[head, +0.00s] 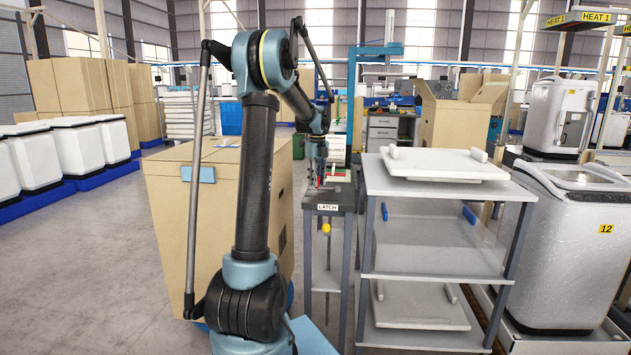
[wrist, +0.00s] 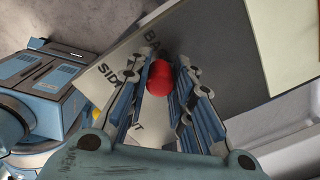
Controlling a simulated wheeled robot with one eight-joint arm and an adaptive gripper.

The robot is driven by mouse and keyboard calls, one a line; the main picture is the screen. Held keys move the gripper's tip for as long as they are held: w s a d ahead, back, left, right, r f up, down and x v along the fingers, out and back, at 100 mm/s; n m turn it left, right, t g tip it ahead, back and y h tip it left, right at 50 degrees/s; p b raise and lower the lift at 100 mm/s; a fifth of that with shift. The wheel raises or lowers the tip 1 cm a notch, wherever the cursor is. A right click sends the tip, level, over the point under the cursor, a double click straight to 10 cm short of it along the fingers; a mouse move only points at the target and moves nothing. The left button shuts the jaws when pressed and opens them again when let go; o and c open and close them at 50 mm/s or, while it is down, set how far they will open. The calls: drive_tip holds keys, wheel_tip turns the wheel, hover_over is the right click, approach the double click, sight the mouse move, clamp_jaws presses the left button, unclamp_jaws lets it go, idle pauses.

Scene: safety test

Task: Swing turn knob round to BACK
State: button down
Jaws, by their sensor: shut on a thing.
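The turn knob (wrist: 159,78) is a red, rounded cap on a grey panel (wrist: 212,45), in the upper middle of the wrist view. My gripper (wrist: 160,90) has a finger on each side of it and is shut on it. The panel carries a partly covered label starting "BA" (wrist: 152,40) beyond the knob and one reading "SID" (wrist: 106,71) to its left. The knob's pointer, if any, is hidden. In the head view, my gripper (head: 318,178) is small, above the stand marked "LATCH" (head: 327,207).
A white shelf rack (head: 440,192) stands close right of the stand. A large cardboard box (head: 170,220) is on the left, behind my arm. A silver machine marked 12 (head: 580,225) stands at the far right. Open floor (head: 90,270) lies at the left.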

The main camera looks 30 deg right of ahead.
drive_tip(key=c, duration=1.4)
unclamp_jaws()
drive_tip(key=shift+d, duration=0.2)
drive_tip(key=shift+o, duration=0.2)
drive_tip(key=shift+a, duration=0.1)
drive_tip(key=shift+r, duration=0.2)
wheel_tip(320, 180, up, 12)
drive_tip(key=shift+w+f, duration=0.15)
drive_tip(key=shift+f, duration=0.1)
drive_tip(key=shift+a, duration=0.1)
